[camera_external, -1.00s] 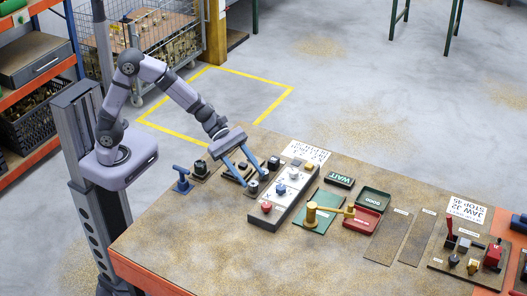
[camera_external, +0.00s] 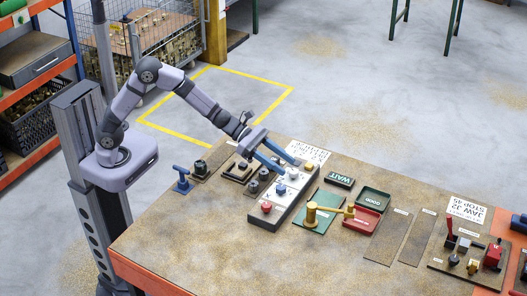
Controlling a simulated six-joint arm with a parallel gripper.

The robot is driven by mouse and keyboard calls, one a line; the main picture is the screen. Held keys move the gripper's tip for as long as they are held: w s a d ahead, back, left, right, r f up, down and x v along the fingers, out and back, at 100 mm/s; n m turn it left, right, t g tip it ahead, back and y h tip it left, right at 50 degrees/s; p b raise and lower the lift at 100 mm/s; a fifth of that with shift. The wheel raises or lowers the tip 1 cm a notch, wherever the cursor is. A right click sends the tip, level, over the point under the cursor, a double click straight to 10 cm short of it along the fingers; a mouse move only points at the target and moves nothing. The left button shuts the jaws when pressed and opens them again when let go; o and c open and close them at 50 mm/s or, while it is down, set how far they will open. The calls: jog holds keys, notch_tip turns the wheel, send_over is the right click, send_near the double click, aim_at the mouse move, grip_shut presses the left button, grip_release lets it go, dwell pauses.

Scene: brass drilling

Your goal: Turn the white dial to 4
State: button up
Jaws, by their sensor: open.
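The white dial (camera_external: 293,175) sits on a long grey panel (camera_external: 276,215), between a blue dial (camera_external: 281,189) and a yellow dial (camera_external: 308,168). A red dial (camera_external: 266,208) is at the panel's near end. My gripper (camera_external: 291,168) is open and empty, with its two blue fingers angled down toward the white dial. The fingertips are close to the dial and slightly behind it in the picture. I cannot tell whether they touch it. The dial's setting and its numbers are too small to read.
Dark fixtures (camera_external: 241,171) and a blue T-handle (camera_external: 181,178) stand left of the panel. A yellow-handled device (camera_external: 312,212) on a green plate, a WAIT sign (camera_external: 339,180) and green and red trays (camera_external: 362,218) are to its right. The table's front left is clear.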

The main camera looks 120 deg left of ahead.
aim_at(292, 171)
jog(key=shift+p+x, duration=0.3)
jog(key=shift+x, duration=1.25)
jog(key=c, duration=1.1)
jog(key=shift+o, duration=0.3)
